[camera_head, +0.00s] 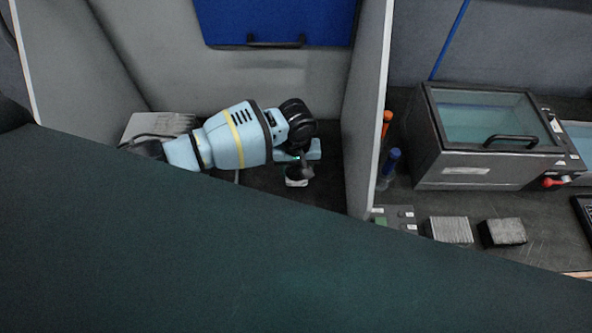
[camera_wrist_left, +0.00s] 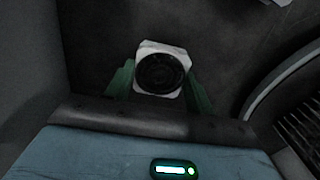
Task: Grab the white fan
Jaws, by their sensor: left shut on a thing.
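The white fan (camera_head: 297,182) is a small white square block with a dark round middle. In the left wrist view the fan (camera_wrist_left: 162,52) sits between the two green fingers of my left gripper (camera_wrist_left: 160,88), one on each side. My left gripper (camera_head: 298,173) is shut on the fan in the head view, inside the bay left of the grey divider. It is over the dark bench top; I cannot tell whether the fan touches it. My right gripper is not in view.
The grey divider (camera_head: 372,105) stands right of my left arm. Beyond it are a dark box with a glass lid (camera_head: 487,115), orange and blue-handled tools (camera_head: 389,160) and two grey blocks (camera_head: 450,230). A broad dark green surface blocks the lower head view.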

